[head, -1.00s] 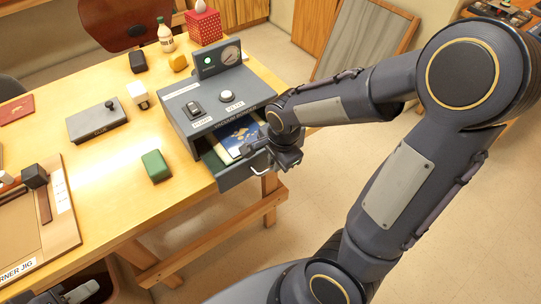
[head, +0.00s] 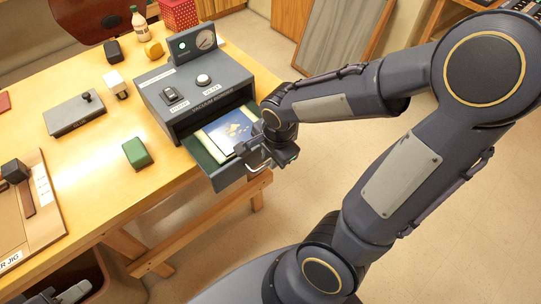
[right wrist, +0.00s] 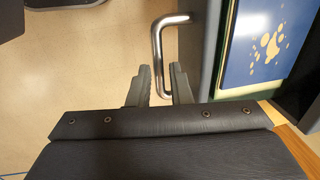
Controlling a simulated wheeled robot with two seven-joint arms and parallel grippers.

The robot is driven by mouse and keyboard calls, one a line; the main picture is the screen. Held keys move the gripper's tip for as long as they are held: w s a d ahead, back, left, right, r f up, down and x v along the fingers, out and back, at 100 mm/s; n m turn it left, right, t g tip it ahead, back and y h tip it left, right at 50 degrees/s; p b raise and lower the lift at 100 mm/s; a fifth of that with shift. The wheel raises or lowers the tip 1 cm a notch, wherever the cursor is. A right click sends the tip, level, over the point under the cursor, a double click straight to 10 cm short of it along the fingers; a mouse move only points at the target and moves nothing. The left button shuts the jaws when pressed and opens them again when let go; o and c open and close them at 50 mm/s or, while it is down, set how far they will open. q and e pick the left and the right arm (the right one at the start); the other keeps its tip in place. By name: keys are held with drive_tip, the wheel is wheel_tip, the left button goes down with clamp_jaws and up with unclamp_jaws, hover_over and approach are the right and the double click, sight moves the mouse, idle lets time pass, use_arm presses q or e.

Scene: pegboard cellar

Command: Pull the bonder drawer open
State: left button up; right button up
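The bonder, labelled vacuum bonder (head: 160,97), is a grey box on the wooden bench with a green light and a dial. Its drawer (head: 229,179) stands well out from the front, with a green inside and a blue-and-white picture panel (head: 226,132) in it. My right gripper (head: 262,157) is at the drawer front.
The floor (head: 330,185) beyond the drawer looks clear. A framed panel (head: 340,45) leans behind.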

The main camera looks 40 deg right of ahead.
drive_tip(key=shift+o, duration=1.3)
wheel_tip(320, 180, up, 8)
drive_tip(key=s+p, duration=0.1)
drive_tip(key=shift+s+f, duration=0.15)
drive_tip(key=shift+s, duration=0.05)
drive_tip(key=s+a+r+n+t+y, duration=0.3)
drive_tip(key=s+a+n, duration=0.2)
drive_tip(key=n, duration=1)
drive_tip(key=s, duration=0.3)
drive_tip(key=shift+s+t+y, duration=0.15)
drive_tip(key=shift+t+y, duration=0.15)
